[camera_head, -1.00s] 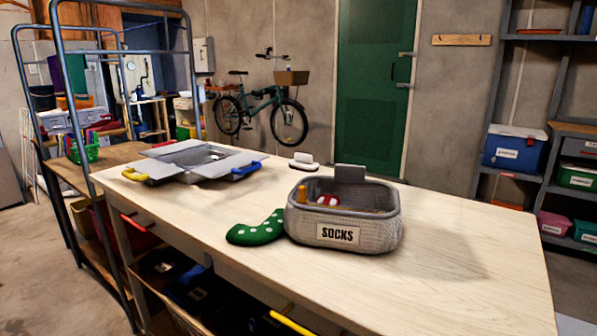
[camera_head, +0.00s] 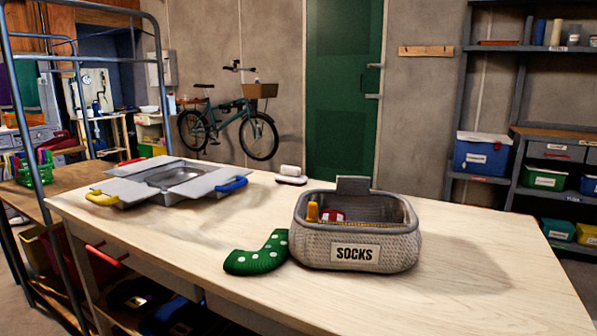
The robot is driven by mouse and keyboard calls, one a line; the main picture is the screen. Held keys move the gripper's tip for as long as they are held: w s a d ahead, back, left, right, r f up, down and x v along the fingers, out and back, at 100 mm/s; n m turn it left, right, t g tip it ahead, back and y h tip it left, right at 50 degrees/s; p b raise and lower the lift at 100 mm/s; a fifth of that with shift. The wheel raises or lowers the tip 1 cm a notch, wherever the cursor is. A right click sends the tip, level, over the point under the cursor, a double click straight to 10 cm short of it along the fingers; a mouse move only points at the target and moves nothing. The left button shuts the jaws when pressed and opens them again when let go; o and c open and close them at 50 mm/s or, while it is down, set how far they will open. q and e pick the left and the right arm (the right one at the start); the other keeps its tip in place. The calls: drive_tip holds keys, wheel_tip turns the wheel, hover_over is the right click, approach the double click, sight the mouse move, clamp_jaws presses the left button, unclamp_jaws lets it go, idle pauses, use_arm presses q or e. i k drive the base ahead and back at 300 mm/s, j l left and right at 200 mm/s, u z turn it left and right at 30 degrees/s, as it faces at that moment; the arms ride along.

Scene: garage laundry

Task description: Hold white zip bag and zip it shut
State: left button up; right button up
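I cannot make out a white zip bag in this view. On the pale wooden table (camera_head: 450,290) stands a grey woven basket (camera_head: 357,252) labelled SOCKS, with a yellow-orange item (camera_head: 312,211) and a red-and-white item (camera_head: 333,216) inside. A green sock with white dots (camera_head: 258,254) lies against or close to the basket's left side. A small white object on a dark base (camera_head: 290,174) sits behind the basket; what it is cannot be told. Neither of my grippers is in view.
A grey open case with flaps (camera_head: 122,190) and yellow and blue handles lies at the table's left. A metal frame (camera_head: 165,80) stands at left beside a lower wooden bench (camera_head: 85,178). Shelves (camera_head: 490,130) stand at right. The table's right part is clear.

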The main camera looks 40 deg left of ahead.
sight(312, 218)
drive_tip(key=j+z, duration=0.15)
drive_tip(key=j, duration=0.25)
drive_tip(key=k+j+z, duration=0.2)
drive_tip(key=j, duration=0.15)
drive_tip(key=j+z, duration=0.15)
drive_tip(key=j, duration=0.25)
drive_tip(key=k+j+z, duration=0.2)
drive_tip(key=j, duration=0.15)
drive_tip(key=j+z, duration=0.15)
drive_tip(key=j, duration=0.2)
